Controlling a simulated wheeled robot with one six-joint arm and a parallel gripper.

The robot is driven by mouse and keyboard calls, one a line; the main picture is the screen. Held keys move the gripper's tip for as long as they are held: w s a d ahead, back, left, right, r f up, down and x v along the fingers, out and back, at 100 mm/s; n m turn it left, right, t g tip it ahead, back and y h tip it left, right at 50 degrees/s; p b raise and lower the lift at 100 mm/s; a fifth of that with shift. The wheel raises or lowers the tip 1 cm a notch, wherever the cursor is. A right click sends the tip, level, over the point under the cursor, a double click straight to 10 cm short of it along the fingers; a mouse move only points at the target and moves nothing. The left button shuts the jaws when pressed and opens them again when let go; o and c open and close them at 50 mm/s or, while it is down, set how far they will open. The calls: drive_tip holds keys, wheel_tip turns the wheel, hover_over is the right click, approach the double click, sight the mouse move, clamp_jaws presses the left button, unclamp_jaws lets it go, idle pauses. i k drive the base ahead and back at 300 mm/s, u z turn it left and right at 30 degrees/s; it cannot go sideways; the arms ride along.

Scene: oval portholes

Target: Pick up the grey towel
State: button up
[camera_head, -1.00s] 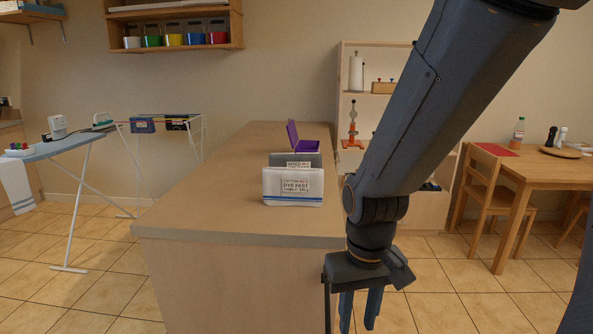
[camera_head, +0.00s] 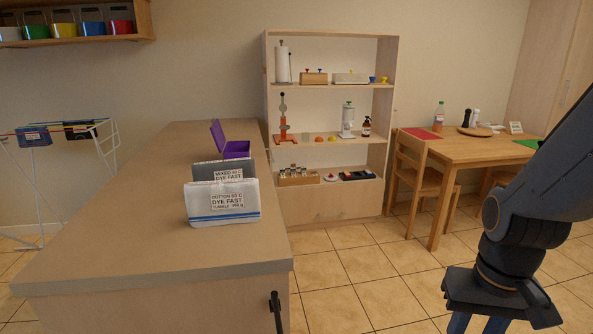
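The grey towel (camera_head: 203,173) stands upright on the long counter (camera_head: 150,240), with a label reading MIXED and DYE FAST. A white towel (camera_head: 205,215) with a blue stripe and a label stands directly in front and hides its lower part. I cannot tell whether the two touch. My gripper (camera_head: 477,325) hangs at the lower right, well away from the towels and off the counter. Its two blue fingers are apart with nothing visible between them. The fingertips are cut off by the bottom edge.
An open purple box (camera_head: 237,149) stands behind the towels. A shelf unit (camera_head: 330,208) stands beyond the counter. A wooden table (camera_head: 470,152) and chair (camera_head: 412,180) stand at the right. Tiled floor (camera_head: 350,275) lies free between counter and arm.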

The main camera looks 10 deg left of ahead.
sight(243, 168)
drive_tip(key=z, duration=0.25)
drive_tip(key=i, duration=2.65)
drive_tip(key=u, duration=3.05)
